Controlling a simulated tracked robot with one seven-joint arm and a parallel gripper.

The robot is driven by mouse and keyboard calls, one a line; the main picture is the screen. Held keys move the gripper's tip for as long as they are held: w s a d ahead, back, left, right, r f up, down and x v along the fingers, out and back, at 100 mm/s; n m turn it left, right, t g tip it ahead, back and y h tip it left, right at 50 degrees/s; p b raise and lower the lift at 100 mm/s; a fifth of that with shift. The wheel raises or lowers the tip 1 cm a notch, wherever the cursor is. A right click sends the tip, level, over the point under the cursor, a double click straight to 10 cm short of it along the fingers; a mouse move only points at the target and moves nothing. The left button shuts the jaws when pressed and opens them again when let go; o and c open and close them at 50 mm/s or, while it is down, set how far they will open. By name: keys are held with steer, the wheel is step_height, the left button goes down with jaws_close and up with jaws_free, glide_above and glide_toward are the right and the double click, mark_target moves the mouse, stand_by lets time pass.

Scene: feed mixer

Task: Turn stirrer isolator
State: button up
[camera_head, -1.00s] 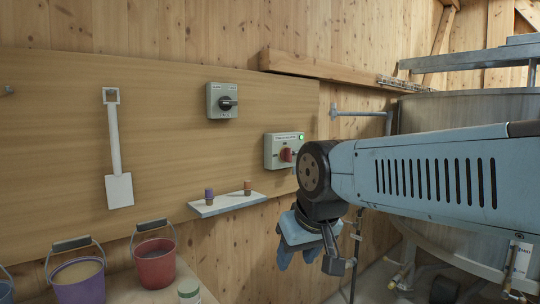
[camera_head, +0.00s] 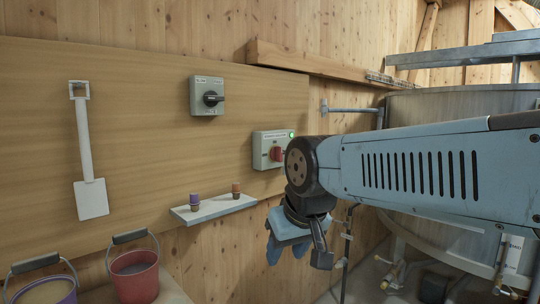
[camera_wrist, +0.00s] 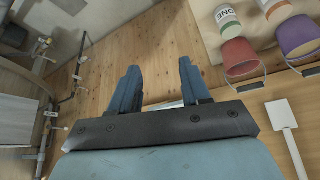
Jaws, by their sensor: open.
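Two switch boxes hang on the wooden board in the head view. The right grey box (camera_head: 262,138) has a red rotary knob (camera_head: 277,154) and a lit green lamp; its label looks to end in "isolator". My arm hides part of its right side. The upper grey box (camera_head: 207,83) has a black rotary knob (camera_head: 213,98); its label is too small to read. My gripper (camera_head: 286,250) points down, below and right of the red knob, apart from both boxes. In the wrist view its two blue fingers (camera_wrist: 157,88) are spread with nothing held between them.
A small shelf (camera_head: 220,211) carries a purple and an orange-brown peg. A white shovel (camera_head: 90,199) hangs at left. A red bucket (camera_head: 134,281) and a purple bucket (camera_head: 47,291) stand below. A large metal tank (camera_head: 455,105) with pipes stands at right.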

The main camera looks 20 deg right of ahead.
steer(key=w+a+r+m+y, duration=0.1)
steer(key=w+r+m+y, duration=0.3)
steer(key=w+m, duration=0.7)
steer(key=m+t+y, duration=0.2)
steer(key=m+t, duration=0.9)
steer(key=m, duration=1)
glide_toward(282, 153)
steer(key=x, duration=0.9)
steer(key=shift+w+a, duration=0.15)
steer(key=shift+w, duration=0.1)
